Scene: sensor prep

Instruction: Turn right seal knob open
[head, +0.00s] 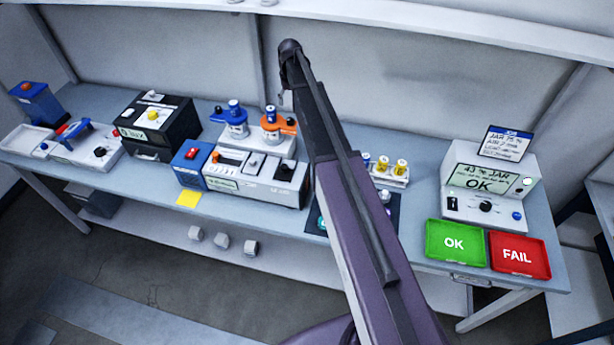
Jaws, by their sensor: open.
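A white machine (253,190) stands at the middle of the bench. Two capped jar-like units stand on its raised back, a blue one (235,122) at left and an orange one (276,125) at right. The orange unit has an orange-red top and a side lever. A dark round knob (285,171) sits on the right of the machine's upper face. No label shows which of these is the right seal knob, and I cannot tell its setting. My arm rises to the right of the machine.
A blue box (192,160) with a red switch adjoins the machine. A black-topped device (155,122) stands further left. Yellow-capped vials (383,164) stand right of my arm. A display unit (490,184), a green OK tray (456,259) and a red FAIL tray (519,270) are at right.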

